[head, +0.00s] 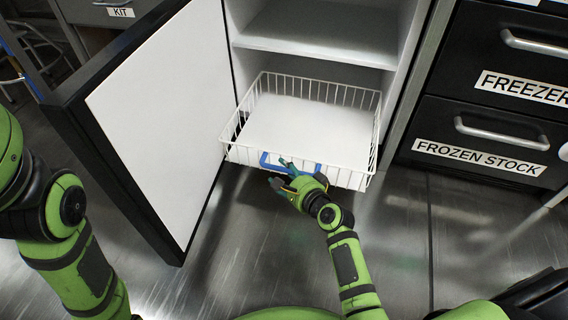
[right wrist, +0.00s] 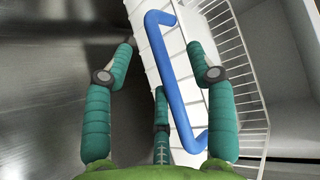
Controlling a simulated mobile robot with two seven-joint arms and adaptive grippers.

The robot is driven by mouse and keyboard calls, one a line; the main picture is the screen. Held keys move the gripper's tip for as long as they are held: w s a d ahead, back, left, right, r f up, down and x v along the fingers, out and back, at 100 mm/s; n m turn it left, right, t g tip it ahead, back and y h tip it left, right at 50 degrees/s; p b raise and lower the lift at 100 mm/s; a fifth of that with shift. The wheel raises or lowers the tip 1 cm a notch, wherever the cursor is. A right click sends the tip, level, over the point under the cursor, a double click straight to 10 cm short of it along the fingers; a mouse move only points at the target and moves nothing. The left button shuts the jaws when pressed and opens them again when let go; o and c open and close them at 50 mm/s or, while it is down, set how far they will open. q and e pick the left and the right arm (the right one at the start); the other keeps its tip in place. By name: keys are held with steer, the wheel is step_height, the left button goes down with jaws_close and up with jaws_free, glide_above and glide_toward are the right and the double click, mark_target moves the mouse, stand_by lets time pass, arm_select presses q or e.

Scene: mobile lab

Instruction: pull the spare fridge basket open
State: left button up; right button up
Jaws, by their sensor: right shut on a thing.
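The white wire fridge basket (head: 345,178) is at the bottom of the open fridge, and its front part stands out past the cabinet front. It looks empty, with a plain white floor. A blue bar handle (head: 268,161) is on its front wall. My right gripper (head: 284,176) is at this handle, shut on it. In the right wrist view, the blue handle (right wrist: 172,75) runs between the teal fingers of my right gripper (right wrist: 162,46), with the basket wires (right wrist: 245,75) behind. My left arm shows at the left edge, but its gripper is out of view.
The fridge door (head: 165,105) stands wide open at the left of the basket. A white shelf (head: 310,38) is above it. The dark freezer drawers (head: 490,125) at the right are shut. The metal floor (head: 220,260) in front is clear.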

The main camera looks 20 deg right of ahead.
steer(key=p+v, duration=0.2)
steer(key=v, duration=0.4)
steer(key=shift+d, duration=0.2)
steer(key=shift+s+r, duration=0.15)
stand_by(0.5)
